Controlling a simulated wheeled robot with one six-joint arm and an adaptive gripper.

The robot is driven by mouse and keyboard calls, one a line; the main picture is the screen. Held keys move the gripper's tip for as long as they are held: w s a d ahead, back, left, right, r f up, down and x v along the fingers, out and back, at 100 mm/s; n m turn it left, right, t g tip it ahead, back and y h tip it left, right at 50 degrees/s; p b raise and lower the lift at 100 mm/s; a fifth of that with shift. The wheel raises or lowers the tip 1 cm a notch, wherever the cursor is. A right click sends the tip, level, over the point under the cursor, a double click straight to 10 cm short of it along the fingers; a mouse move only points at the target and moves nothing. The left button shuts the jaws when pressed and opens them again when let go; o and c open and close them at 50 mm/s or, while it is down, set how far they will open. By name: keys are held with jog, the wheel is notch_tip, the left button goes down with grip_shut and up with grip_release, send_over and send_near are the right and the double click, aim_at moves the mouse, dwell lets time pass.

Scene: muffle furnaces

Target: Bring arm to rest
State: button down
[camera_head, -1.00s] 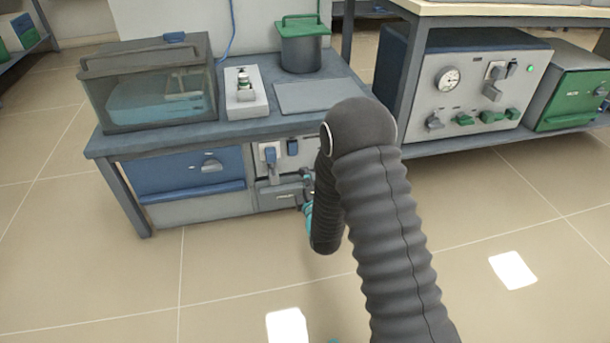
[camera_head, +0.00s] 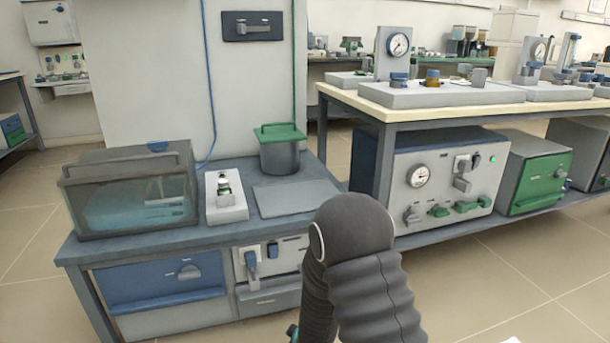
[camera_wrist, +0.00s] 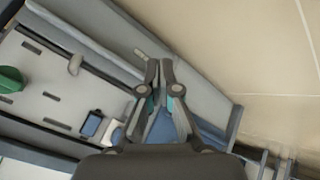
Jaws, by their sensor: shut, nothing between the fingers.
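My gripper (camera_wrist: 158,75) shows in the wrist view with its two fingers together, shut and empty. It is in front of the low bench's front panels, beside a grey drawer or panel face; whether it touches anything cannot be told. In the head view my dark ribbed arm rises at the lower middle and bends down in front of the low bench (camera_head: 190,240).
The low bench bears a glass-like tank (camera_head: 130,195), a small grey device (camera_head: 226,200) and a green-lidded pot (camera_head: 279,155). At right, a taller table (camera_head: 440,115) has a gauge-fronted furnace unit (camera_head: 440,185) and a green-fronted box (camera_head: 538,180) below. The floor at lower right is clear.

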jog(key=s+d+r+m+p, duration=0.3)
jog(key=s+d+r, duration=0.3)
jog(key=r, duration=0.9)
jog(key=s+d+r+m+g+h+p, duration=0.1)
jog(key=s+d+r+m+p, duration=0.2)
jog(key=s+r, duration=1)
jog(key=s+d+r+m+g+h+p, duration=0.1)
jog(key=s+d+r+m+p, duration=0.2)
jog(key=r, duration=1.4)
jog(key=s+d+m, duration=0.3)
jog(key=s+d, duration=0.3)
jog(key=shift+s+r, duration=0.2)
jog(key=shift+s, duration=0.2)
